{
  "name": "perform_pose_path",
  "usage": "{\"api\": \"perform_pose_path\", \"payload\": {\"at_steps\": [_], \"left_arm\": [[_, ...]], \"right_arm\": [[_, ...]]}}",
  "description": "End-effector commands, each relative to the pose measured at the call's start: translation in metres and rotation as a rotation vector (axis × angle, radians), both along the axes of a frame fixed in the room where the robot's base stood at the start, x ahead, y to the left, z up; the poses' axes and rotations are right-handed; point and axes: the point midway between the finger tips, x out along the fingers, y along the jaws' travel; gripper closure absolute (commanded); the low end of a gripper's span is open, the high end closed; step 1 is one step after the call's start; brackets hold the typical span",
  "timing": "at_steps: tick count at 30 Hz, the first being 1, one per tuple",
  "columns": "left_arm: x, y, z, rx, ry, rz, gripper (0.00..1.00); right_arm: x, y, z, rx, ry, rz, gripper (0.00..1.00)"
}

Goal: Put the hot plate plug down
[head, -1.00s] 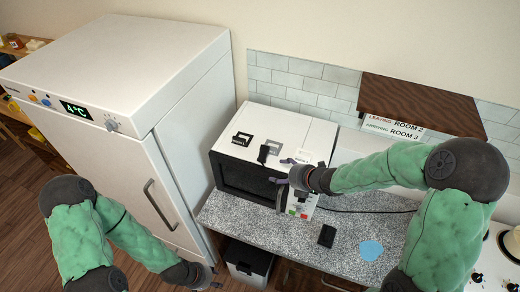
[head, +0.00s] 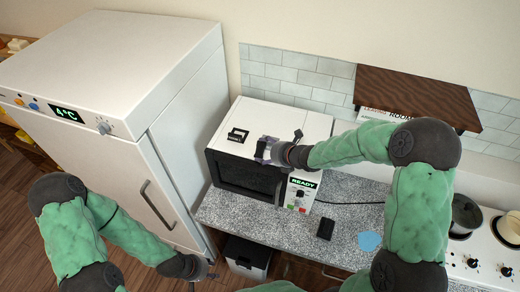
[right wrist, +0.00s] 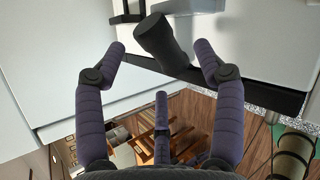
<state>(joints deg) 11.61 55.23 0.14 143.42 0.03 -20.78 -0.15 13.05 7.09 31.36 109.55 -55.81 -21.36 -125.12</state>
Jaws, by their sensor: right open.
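The hot plate plug (right wrist: 163,46) is a black, stubby cylinder. In the right wrist view it stands tilted in the picture, between and just beyond my open fingertips, by the dark front edge of the white appliance top. I see no finger pressed against it. My right gripper (right wrist: 161,62) is open around it; in the head view this gripper (head: 264,149) is low over the appliance top and mostly covers the plug. My left gripper (head: 203,274) hangs low in front of the fridge; its fingers are too small to judge.
The white appliance (head: 309,128) with a READY display stands on a speckled counter (head: 250,217). A black square frame (head: 237,135) is on its top. A tall fridge (head: 110,60) is at left. A black block (head: 326,229) and blue patch (head: 369,241) lie on the counter.

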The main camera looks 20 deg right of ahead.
Motion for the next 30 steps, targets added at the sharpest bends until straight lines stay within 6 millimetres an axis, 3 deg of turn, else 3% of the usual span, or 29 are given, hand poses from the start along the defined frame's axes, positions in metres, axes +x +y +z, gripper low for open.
{"api": "perform_pose_path", "payload": {"at_steps": [9, 18, 20, 24, 25, 30], "left_arm": [[0.0, 0.0, 0.011, 0.0, 0.0, 0.0, 0.6], [0.0, 0.0, 0.011, 0.0, 0.0, 0.0, 0.6], [0.0, 0.0, 0.011, 0.0, 0.0, 0.0, 0.6], [0.0, 0.0, 0.011, 0.0, 0.0, 0.0, 0.6], [0.0, 0.0, 0.011, 0.0, 0.0, 0.0, 0.6], [0.0, 0.0, 0.011, 0.0, 0.0, 0.0, 0.6]], "right_arm": [[0.025, 0.014, -0.018, 0.001, 0.002, 0.001, 0.31], [0.027, 0.015, -0.021, 0.001, 0.001, 0.0, 0.31], [0.027, 0.015, -0.021, 0.001, 0.001, 0.0, 0.45], [0.026, 0.015, -0.021, 0.001, 0.001, 0.0, 0.84], [0.026, 0.015, -0.021, 0.001, 0.001, 0.0, 0.89], [0.027, 0.015, -0.02, 0.001, 0.001, 0.0, 0.89]]}}
